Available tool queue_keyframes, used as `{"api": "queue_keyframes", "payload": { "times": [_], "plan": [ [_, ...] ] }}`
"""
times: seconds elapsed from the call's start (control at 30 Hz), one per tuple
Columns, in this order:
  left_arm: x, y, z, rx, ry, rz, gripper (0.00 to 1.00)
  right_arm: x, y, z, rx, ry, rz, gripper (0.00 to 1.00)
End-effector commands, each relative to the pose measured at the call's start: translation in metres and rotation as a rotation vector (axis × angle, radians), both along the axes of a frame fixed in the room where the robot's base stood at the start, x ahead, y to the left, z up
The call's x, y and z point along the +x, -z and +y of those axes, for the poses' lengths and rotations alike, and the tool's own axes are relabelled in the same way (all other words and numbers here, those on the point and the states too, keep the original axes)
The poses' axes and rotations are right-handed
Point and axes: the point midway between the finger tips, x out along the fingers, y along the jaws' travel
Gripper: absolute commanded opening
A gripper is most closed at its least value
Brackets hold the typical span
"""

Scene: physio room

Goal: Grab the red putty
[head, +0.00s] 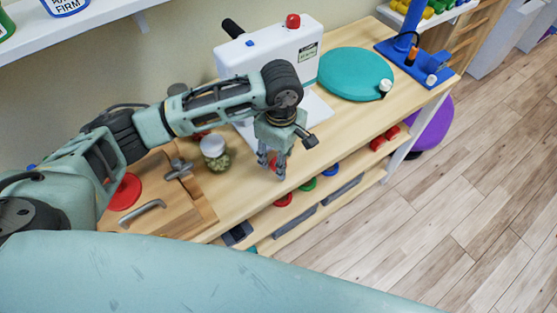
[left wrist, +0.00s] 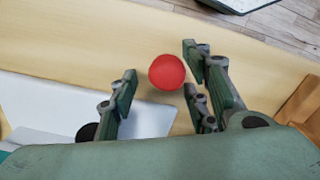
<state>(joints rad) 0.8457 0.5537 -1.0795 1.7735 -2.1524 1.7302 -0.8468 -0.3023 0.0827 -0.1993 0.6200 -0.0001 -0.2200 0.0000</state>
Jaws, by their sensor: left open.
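The red putty is a round red lump (left wrist: 167,72) on the pale wooden tabletop in the left wrist view. In the head view only a little red shows behind my fingers. My left gripper (head: 271,167) points down over the tabletop in front of the white machine. Its fingers are spread and empty. In the left wrist view the putty lies between the left gripper's (left wrist: 160,78) fingers in the picture, nearer the right-hand pair. I cannot tell the height gap, and no contact shows. My right gripper is in neither view.
A white machine (head: 265,52) with a red button stands behind my gripper. A jar of green pieces (head: 215,158) is to its left, beside a board with a red disc (head: 124,192) and handle. A teal cushion (head: 355,73) lies right. The tabletop's front edge is close.

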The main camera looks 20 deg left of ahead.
Motion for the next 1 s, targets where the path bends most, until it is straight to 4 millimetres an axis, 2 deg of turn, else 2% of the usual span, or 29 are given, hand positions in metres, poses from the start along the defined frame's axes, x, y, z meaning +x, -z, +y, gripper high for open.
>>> {"api": "queue_keyframes", "payload": {
  "times": [0.27, 0.73, 1.0],
  "plan": [
    [0.0002, 0.0035, -0.0001, 0.000, 0.001, -0.001, 0.43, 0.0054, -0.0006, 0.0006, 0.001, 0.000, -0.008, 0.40],
    [0.0002, 0.0029, 0.0000, 0.000, 0.000, -0.001, 0.02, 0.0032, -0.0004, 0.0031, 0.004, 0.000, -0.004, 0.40],
    [0.0005, 0.0016, -0.0001, -0.001, 0.000, -0.002, 0.02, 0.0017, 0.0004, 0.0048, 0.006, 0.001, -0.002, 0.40]
  ]
}}
